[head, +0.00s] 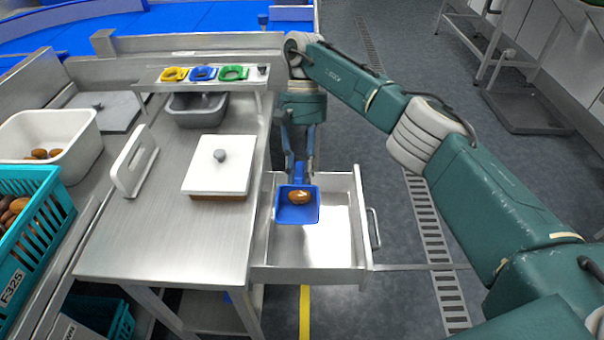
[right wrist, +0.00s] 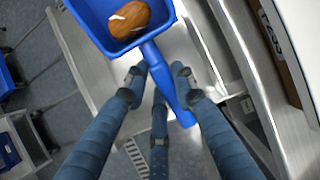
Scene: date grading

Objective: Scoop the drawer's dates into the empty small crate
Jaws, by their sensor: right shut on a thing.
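My right gripper (head: 299,168) is shut on the handle of a blue scoop (head: 297,214), which it holds over the open metal drawer (head: 361,232). One brown date (head: 299,197) lies in the scoop pan. The right wrist view shows the same date (right wrist: 130,20), the scoop handle (right wrist: 168,78) and my gripper's fingers (right wrist: 160,80) around it. The bare drawer floor that shows holds no dates; the scoop hides part of it. A teal crate (head: 122,318) stands low under the table at the left, its inside mostly hidden. My left gripper is out of view.
A white-lidded box (head: 216,172) and an upright white handled tool (head: 133,165) stand on the steel table. A grey tub (head: 197,113) sits under a rack of coloured rings (head: 203,73). At the left are a white tub (head: 88,135) and a teal crate (head: 52,222), both with dates.

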